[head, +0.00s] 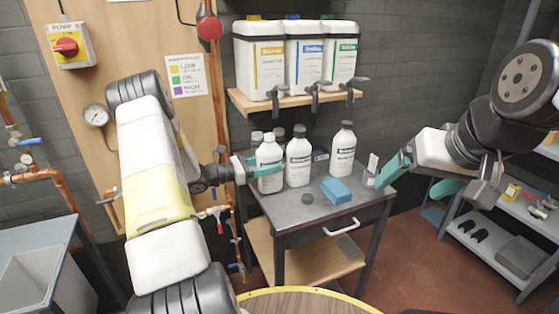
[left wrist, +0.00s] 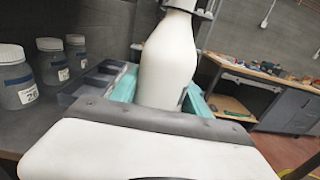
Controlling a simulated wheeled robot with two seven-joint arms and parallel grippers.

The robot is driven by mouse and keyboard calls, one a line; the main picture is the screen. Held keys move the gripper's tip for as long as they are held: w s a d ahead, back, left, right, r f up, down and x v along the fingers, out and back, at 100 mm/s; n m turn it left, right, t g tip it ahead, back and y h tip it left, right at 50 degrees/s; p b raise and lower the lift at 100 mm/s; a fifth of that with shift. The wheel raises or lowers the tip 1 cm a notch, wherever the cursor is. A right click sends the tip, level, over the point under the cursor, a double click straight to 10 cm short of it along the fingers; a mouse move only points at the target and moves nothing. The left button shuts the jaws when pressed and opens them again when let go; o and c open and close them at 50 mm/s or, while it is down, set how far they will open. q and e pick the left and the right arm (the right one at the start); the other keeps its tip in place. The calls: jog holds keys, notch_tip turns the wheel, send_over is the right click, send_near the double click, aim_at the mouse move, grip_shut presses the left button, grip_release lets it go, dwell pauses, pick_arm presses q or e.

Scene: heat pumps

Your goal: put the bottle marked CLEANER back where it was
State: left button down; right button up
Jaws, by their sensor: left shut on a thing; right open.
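The same bottle shows upright between the teal fingers in the left wrist view (left wrist: 170,58). Its label is too small to read, so I cannot tell whether it is marked CLEANER. Similar white bottles stand beside it, one in the middle (head: 299,161) and one at the right (head: 342,151). Others are partly hidden behind. My right gripper (head: 427,182) is open and empty, right of the table.
A blue block (head: 336,190) and a dark loose cap (head: 307,199) lie on the table. A wooden shelf (head: 290,104) above holds three large canisters with taps. Jars (left wrist: 52,60) stand left in the left wrist view.

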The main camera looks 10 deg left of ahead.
pick_arm(q)
jog(key=shift+f, duration=0.3)
jog(key=c, duration=0.6)
grip_release()
jog(key=shift+f, duration=0.1)
jog(key=shift+o, duration=0.2)
jog(key=v, duration=1.2)
